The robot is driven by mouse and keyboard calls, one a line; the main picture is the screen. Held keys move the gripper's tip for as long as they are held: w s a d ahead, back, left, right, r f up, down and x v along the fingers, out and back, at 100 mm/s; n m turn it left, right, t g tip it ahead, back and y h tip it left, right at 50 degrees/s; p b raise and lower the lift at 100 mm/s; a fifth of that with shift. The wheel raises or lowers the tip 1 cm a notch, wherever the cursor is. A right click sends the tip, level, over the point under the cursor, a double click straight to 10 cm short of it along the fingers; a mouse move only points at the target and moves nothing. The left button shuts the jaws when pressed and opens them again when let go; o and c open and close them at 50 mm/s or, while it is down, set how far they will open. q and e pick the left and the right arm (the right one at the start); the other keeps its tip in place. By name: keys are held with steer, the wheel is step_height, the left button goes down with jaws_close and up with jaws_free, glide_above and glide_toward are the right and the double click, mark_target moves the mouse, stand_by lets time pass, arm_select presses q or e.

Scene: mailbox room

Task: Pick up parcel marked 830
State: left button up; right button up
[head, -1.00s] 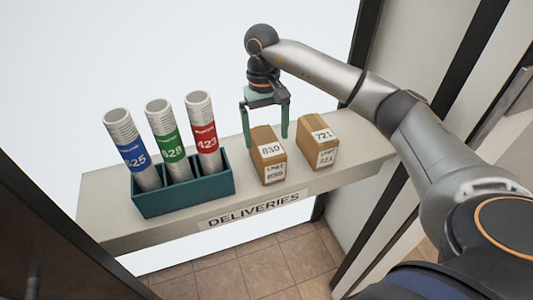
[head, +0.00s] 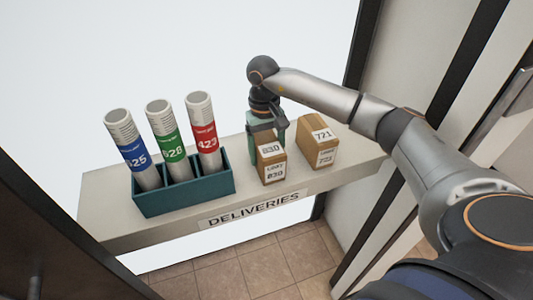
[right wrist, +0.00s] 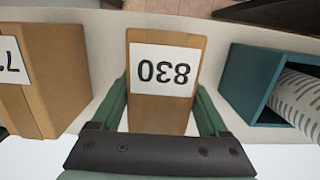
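The parcel marked 830 (head: 272,163) is a brown box with white labels, standing on the deliveries shelf. My right gripper (head: 267,140) is low over its back part, with one green finger on each side. In the right wrist view the parcel (right wrist: 162,103) fills the space between the fingers, which lie close against its sides. The right gripper (right wrist: 162,100) looks shut on it. The fingertips are partly hidden by the box. The parcel appears to rest on the shelf. My left gripper is not in view.
A second parcel marked 721 (head: 317,145) stands just right of it. A teal holder (head: 190,198) with several labelled tubes (head: 168,135) is to the left. The shelf (head: 105,215) is narrow, with free surface at its left end.

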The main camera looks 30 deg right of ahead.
jaws_close()
stand_by(0.4)
steer(key=shift+r, duration=0.1)
